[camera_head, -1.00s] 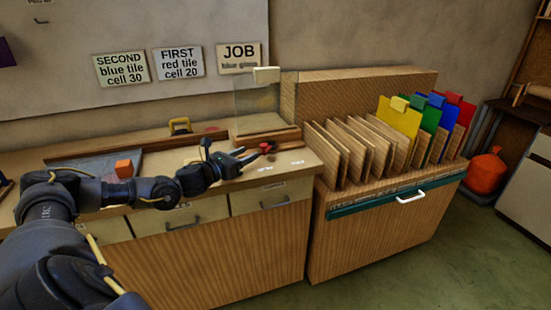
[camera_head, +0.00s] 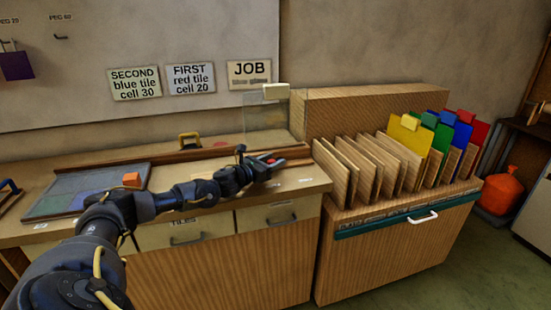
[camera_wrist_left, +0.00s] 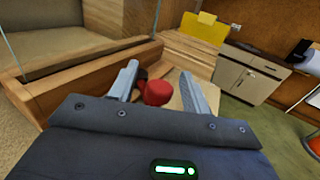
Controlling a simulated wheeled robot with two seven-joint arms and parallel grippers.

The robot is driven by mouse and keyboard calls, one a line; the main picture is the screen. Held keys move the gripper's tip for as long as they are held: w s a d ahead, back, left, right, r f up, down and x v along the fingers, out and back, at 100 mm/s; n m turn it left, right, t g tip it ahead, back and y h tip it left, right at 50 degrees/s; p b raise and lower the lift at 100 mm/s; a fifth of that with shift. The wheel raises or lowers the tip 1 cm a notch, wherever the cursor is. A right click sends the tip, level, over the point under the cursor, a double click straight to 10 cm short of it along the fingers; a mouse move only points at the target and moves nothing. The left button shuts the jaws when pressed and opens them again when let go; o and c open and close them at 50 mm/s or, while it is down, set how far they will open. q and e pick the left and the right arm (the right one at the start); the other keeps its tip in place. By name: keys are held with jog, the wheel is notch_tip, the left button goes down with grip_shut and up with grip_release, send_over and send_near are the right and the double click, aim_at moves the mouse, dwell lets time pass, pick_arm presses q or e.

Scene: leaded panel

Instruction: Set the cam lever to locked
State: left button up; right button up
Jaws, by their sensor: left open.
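The cam lever shows as a red rounded knob (camera_wrist_left: 157,92) in the left wrist view, between the two fingers of my left gripper (camera_wrist_left: 158,82). The fingers stand apart on either side of it; I cannot tell whether either touches it. In the head view a small red part of the lever (camera_head: 269,159) shows at the tips of my left gripper (camera_head: 272,163), at the right end of the bench. The rest of the lever is hidden by the gripper, and its setting cannot be read. My right gripper is in neither view.
A clear upright pane (camera_head: 265,116) stands behind the gripper. An orange block (camera_head: 132,179) rests at the grey panel (camera_head: 70,195) on the left. The rack cabinet (camera_head: 390,245) with boards and coloured sheets stands at right.

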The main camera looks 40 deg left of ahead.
pick_arm(q)
jog(key=shift+w+d, duration=0.1)
jog(key=shift+w, duration=0.65)
grip_shut()
